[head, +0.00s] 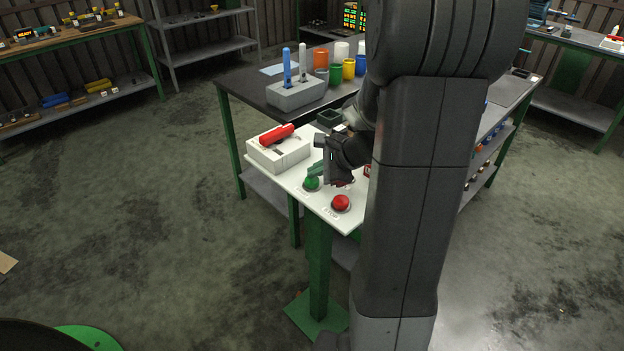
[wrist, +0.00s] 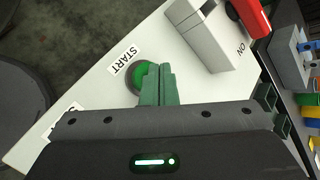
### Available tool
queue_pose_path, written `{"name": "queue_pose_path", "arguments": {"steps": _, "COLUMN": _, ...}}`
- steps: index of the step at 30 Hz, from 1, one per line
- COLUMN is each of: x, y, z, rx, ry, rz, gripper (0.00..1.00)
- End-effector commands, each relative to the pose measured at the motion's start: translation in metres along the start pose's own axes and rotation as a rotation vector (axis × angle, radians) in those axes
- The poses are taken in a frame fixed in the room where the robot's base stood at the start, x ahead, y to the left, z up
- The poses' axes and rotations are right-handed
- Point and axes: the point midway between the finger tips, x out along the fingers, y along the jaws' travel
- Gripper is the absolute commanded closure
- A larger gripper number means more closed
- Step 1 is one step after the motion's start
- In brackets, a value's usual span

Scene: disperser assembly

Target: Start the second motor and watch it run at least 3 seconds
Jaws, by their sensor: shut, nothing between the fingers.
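The green START button (head: 311,184) sits on a white panel (head: 292,180); it also shows in the wrist view (wrist: 130,77) beside its START label (wrist: 124,60). The red STOP button (head: 341,203) is nearer the panel's front corner; the wrist view hides it. My gripper (head: 314,172) has its green fingers shut and empty, pointing down at the green button. In the wrist view the fingertips (wrist: 158,67) overlap the button's right side. I cannot tell whether they press it. No motor is clearly identifiable in either view.
A light-grey switch box (head: 281,152) with a red lever (head: 277,136) stands behind the buttons; an ON label (wrist: 242,48) shows by it. Behind is a dark table (head: 247,82) with a grey holder (head: 297,95) and several coloured cups.

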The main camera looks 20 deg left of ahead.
Motion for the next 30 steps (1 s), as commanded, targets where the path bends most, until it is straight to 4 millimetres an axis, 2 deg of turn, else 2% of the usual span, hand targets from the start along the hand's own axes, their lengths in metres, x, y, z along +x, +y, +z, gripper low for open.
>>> {"name": "queue_pose_path", "arguments": {"steps": 30, "x": 0.0086, "y": 0.0064, "z": -0.0063, "rx": 0.0, "ry": 0.0, "rz": 0.001, "gripper": 1.0}}
